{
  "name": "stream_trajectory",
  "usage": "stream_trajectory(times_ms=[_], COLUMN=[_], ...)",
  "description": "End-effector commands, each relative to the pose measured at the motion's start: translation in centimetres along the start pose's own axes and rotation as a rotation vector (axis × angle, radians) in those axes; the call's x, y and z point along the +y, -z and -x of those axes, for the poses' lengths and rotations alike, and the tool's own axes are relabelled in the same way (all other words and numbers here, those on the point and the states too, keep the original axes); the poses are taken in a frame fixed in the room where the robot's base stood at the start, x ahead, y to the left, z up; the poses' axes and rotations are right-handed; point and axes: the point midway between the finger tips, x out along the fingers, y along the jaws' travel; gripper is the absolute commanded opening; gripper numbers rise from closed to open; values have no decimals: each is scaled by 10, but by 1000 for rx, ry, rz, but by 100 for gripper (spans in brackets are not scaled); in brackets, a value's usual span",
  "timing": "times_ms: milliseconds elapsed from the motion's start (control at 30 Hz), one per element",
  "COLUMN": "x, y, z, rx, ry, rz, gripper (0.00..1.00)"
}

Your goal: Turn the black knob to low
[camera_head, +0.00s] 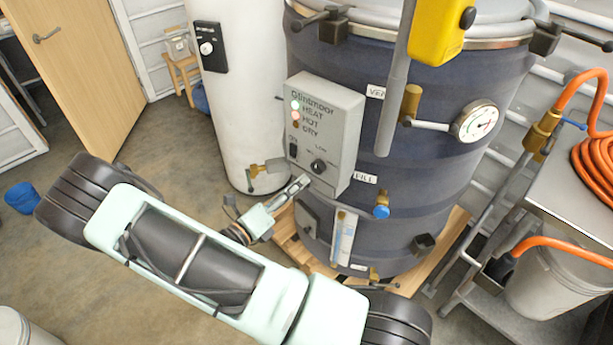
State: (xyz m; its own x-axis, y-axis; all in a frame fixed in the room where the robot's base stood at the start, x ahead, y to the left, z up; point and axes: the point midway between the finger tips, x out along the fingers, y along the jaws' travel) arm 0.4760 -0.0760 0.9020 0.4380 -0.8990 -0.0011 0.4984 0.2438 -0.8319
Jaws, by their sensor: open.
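The black knob (318,166) is on the front of a grey control box (343,120) fixed to a large dark blue vessel (440,160). A small "LOW" label sits by the knob, but its exact pointer setting is too small to read. My gripper (303,181) is open, just below and left of the knob. In this view the fingertips appear close to the box's lower edge; I cannot tell whether they touch it. The knob itself is not covered.
A black switch (293,148) sits left of the knob. A gauge (476,121), a blue-handled valve (381,211) and a sight tube (343,238) project from the vessel. A white tank (245,100) stands at left, with open floor before the wooden door (85,65).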

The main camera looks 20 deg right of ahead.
Motion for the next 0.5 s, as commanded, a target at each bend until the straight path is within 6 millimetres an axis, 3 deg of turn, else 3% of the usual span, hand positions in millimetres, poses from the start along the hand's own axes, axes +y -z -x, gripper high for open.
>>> stream_trajectory(times_ms=[200,500], x=[0,0], y=[-1,0], z=[35,46], rx=[-1,1], ry=[-1,0], rz=[-1,0], gripper=[47,47])
